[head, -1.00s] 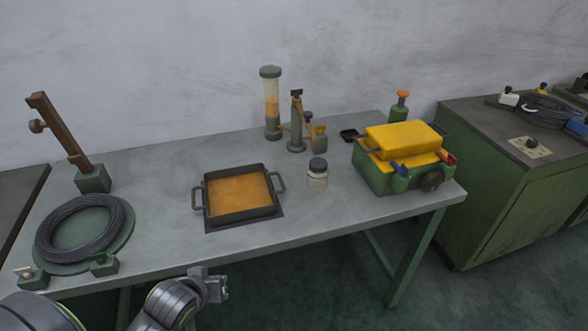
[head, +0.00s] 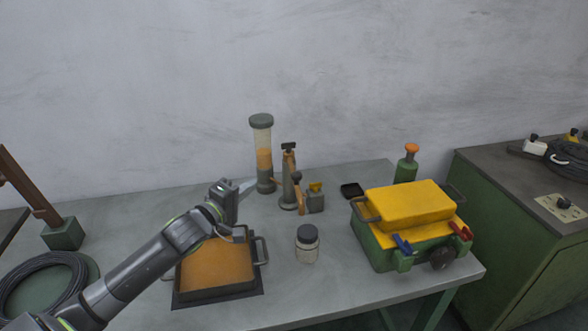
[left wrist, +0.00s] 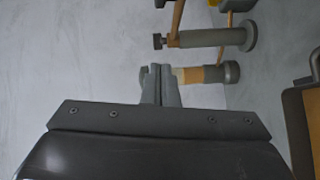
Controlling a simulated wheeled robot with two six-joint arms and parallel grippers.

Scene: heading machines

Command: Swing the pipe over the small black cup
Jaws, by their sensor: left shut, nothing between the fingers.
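The grey post (head: 288,178) stands at the back of the table, with an orange-brown pipe (head: 301,199) low on its right side. The post (left wrist: 215,38) and pipe (left wrist: 177,20) also show sideways in the left wrist view. My right gripper is out of view.
An orange-filled pan (head: 262,248) lies below my arm. A lidded jar (head: 307,244) and a green-yellow machine (head: 366,240) stand on the right.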

